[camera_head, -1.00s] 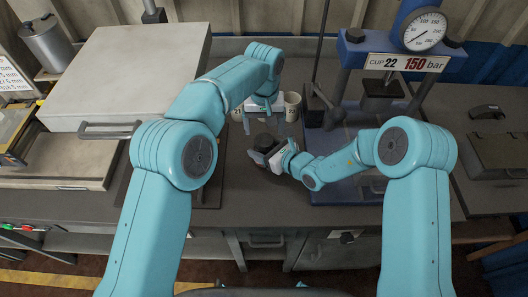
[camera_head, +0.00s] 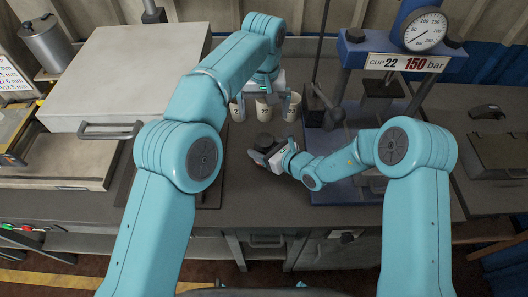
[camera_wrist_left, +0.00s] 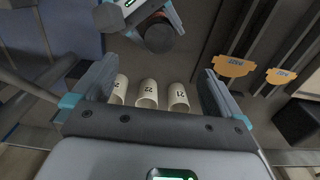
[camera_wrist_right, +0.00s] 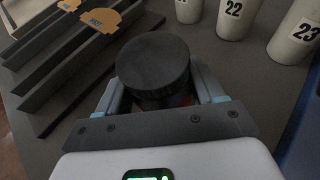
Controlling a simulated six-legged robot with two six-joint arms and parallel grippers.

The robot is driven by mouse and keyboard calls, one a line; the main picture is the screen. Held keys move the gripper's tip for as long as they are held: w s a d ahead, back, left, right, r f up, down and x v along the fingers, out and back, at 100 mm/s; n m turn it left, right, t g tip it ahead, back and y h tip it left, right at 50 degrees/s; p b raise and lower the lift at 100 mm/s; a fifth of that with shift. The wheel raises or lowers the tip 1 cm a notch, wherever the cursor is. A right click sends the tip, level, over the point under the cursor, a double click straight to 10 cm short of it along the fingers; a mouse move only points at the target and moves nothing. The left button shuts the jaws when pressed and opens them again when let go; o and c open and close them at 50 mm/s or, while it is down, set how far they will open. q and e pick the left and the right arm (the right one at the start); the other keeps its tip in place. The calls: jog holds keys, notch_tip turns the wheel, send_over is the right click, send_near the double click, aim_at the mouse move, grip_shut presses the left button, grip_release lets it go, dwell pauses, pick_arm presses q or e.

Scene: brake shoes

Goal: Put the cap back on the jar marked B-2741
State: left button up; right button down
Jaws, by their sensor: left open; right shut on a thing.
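My right gripper (camera_head: 273,155) is shut on a small jar (camera_wrist_right: 178,100), of which only a reddish-brown strip shows. A round black cap (camera_wrist_right: 155,65) sits on top of the jar, and it also shows in the head view (camera_head: 264,141) and left wrist view (camera_wrist_left: 159,36). I cannot see a gap between cap and jar, nor tell whether it is fully seated. No marking on the jar is readable. I cannot tell whether the jar touches the bench. My left gripper (camera_head: 264,104) is open and empty, above and behind the jar, near the cups.
Three pale numbered cups, one marked 22 (camera_head: 264,109), stand in a row behind the jar. A blue press (camera_head: 345,85) with a gauge is on the right. Metal dividers (camera_wrist_right: 65,65) with orange tags lie left of the jar. Bare bench (camera_head: 325,222) shows in front.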

pick_arm(q)
jog(key=shift+r, duration=0.6)
pick_arm(e)
jog(key=shift+c, duration=0.3)
grip_release()
pick_arm(q)
notch_tip(320, 180, down, 3)
jog(key=b, duration=0.3)
pick_arm(e)
jog(key=v, duration=1.6)
pick_arm(q)
jog(key=shift+f, duration=0.1)
pick_arm(e)
jog(key=shift+d+r, duration=0.1)
pick_arm(q)
jog(key=shift+s, duration=0.15)
pick_arm(e)
jog(key=shift+s, duration=0.15)
